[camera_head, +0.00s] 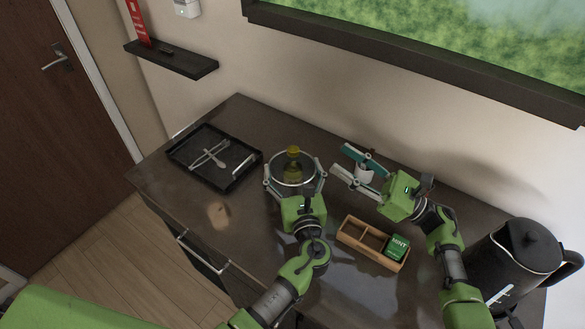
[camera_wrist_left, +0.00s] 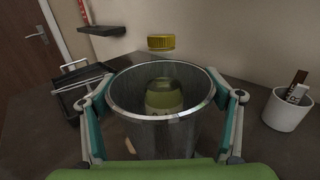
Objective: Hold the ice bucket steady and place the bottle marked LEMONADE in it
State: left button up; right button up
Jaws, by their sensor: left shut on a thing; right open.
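The metal ice bucket (camera_wrist_left: 150,135) stands upright on the dark counter. My left gripper (camera_head: 294,181) is shut on it, with one finger on each side of its wall. A yellow-capped bottle (camera_head: 292,172) with yellow-green contents stands inside the bucket, its cap above the rim; it also shows in the left wrist view (camera_wrist_left: 163,97). Its lettering cannot be read, and its base is hidden by the bucket. My right gripper (camera_head: 360,168) is open, to the right of the bucket and apart from the bottle, with its fingers over or beside a white cup (camera_head: 365,173).
A black tray (camera_head: 181,157) with tongs (camera_head: 209,154) lies left of the bucket. A wooden divided box (camera_head: 352,236) holding a green MINT packet (camera_head: 398,247) is at front right. A black kettle (camera_head: 515,262) stands at the right end.

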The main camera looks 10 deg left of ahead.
pick_arm(q)
jog(key=o, duration=1.4)
jog(key=v, duration=1.2)
